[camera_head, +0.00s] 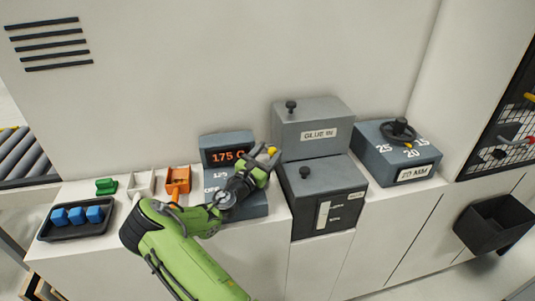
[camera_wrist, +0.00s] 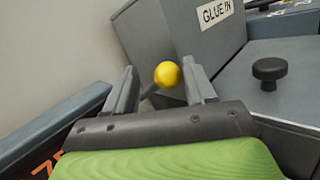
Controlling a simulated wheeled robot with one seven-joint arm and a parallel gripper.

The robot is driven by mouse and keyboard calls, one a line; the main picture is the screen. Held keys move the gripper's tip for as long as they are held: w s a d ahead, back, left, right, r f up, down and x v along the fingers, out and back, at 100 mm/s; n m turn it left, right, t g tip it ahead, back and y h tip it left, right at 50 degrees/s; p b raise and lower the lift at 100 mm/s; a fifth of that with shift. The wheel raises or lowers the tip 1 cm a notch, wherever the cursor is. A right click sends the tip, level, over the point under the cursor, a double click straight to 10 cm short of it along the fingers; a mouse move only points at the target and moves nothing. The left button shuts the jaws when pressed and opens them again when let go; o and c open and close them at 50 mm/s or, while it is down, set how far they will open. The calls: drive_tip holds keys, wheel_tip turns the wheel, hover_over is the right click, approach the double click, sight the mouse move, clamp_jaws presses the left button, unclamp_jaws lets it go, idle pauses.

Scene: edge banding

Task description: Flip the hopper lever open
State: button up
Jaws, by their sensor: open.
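The hopper is a grey box labelled "GLUE IN" (camera_head: 312,128) standing behind a lower dark box, and it also shows at the top of the wrist view (camera_wrist: 170,45). Its lever ends in a yellow ball knob (camera_wrist: 167,74), with a short dark rod running down to the left. In the head view the yellow knob (camera_head: 272,150) shows at the hopper's left side, beside my gripper tip. My gripper (camera_wrist: 165,85) is open, with one finger on each side of the knob. The knob appears between the fingertips; I cannot tell whether either finger touches it.
A lower dark box (camera_head: 328,185) with a black knob stands at front right. A display reading 175 C (camera_head: 227,154) is left of the hopper. A handwheel unit (camera_head: 400,150) stands right. A tray (camera_head: 65,231) with blue blocks lies far left.

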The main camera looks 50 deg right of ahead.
drive_tip(key=a, duration=0.2)
drive_tip(key=a+f, duration=0.1)
drive_tip(key=a, duration=0.4)
drive_tip(key=shift+s+a+f, duration=0.2)
drive_tip(key=shift+s, duration=0.05)
